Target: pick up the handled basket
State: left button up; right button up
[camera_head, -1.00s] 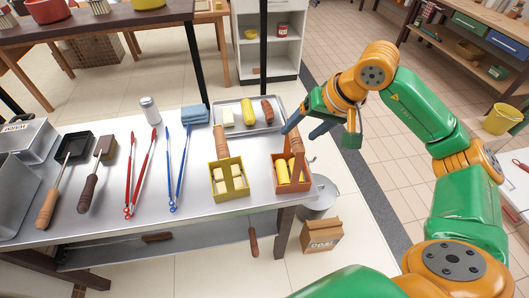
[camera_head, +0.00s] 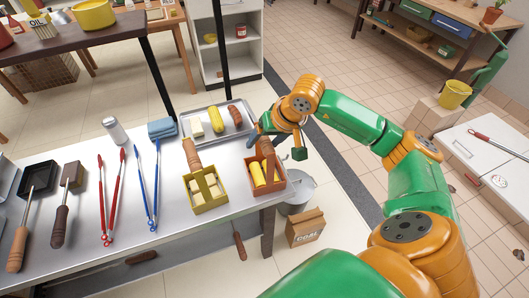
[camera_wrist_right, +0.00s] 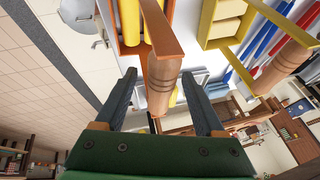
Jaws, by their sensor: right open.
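An orange-red handled basket (camera_head: 279,183) with yellow pieces in it stands at the table's right front corner. Its upright wooden handle (camera_head: 264,146) is partly hidden by my right gripper (camera_head: 259,131). In the right wrist view my right gripper (camera_wrist_right: 163,103) is open, with the wooden handle (camera_wrist_right: 162,80) between its two fingers and a gap visible beside them. A second, yellow handled basket (camera_head: 209,205) with pale blocks stands just left of the orange-red one, its wooden handle (camera_head: 191,153) pointing up. My left gripper is out of view.
A metal tray (camera_head: 190,131) with corn, a pale block and a sausage lies behind the baskets. Blue tongs (camera_head: 155,180) and red tongs (camera_head: 103,190) lie to the left. A bucket (camera_head: 299,190) and a coal bag (camera_head: 305,228) stand on the floor right of the table.

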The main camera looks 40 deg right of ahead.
jog(key=shift+w+f+b, duration=0.1)
jog(key=shift+f+b, duration=0.15)
jog(key=shift+b, duration=0.05)
dwell(0.4)
grip_shut()
dwell(1.2)
